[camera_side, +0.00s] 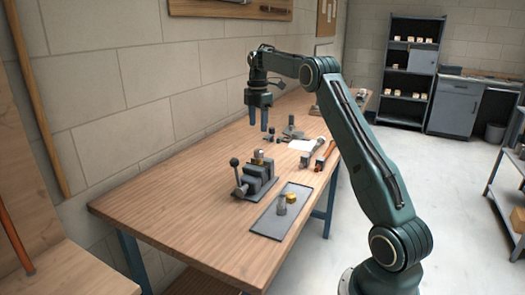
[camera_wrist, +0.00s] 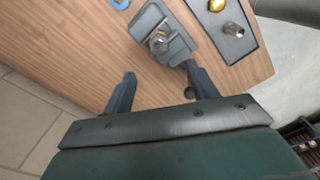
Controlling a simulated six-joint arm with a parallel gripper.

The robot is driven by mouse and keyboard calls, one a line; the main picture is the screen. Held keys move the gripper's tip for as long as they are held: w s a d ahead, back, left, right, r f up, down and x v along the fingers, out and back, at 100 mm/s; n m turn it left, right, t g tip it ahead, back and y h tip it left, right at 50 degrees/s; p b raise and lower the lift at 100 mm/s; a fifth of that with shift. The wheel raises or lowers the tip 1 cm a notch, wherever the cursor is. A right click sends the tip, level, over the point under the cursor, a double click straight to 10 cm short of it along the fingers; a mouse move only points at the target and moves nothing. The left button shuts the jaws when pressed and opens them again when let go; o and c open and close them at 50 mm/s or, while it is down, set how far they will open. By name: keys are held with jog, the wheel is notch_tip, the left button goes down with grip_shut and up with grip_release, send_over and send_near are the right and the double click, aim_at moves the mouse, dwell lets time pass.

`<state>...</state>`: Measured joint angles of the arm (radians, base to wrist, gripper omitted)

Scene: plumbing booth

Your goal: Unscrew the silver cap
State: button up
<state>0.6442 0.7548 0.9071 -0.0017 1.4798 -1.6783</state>
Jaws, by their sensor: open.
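A grey vise (camera_side: 256,180) stands on the wooden bench and holds a small upright fitting (camera_side: 259,156). In the wrist view the vise (camera_wrist: 174,22) is ahead of my fingers, and the fitting (camera_wrist: 158,42) looks silver on top, so it may carry the silver cap. A silver-grey cylindrical piece (camera_side: 282,206) stands on a dark tray (camera_side: 266,226); it also shows in the wrist view (camera_wrist: 233,29). My gripper (camera_side: 258,128) is open and empty, its fingers pointing down, above the bench and apart from the vise. Where the cap meets the fitting is too small to tell.
A brass piece (camera_side: 292,197) is on the tray beside the silver one. The vise handle (camera_side: 236,174) sticks up at its left. Tools and a white sheet (camera_side: 301,145) lie farther back. A brick wall borders the bench; its near left surface is clear.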

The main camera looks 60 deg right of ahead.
aim_at(259, 150)
notch_tip(259, 150, down, 10)
jog(key=shift+f, duration=0.25)
dwell(0.3)
jog(key=c, duration=1.1)
jog(key=shift+r+n, duration=0.1)
jog(key=shift+n, duration=2)
jog(key=shift+n, duration=0.3)
jog(key=shift+n, duration=1.9)
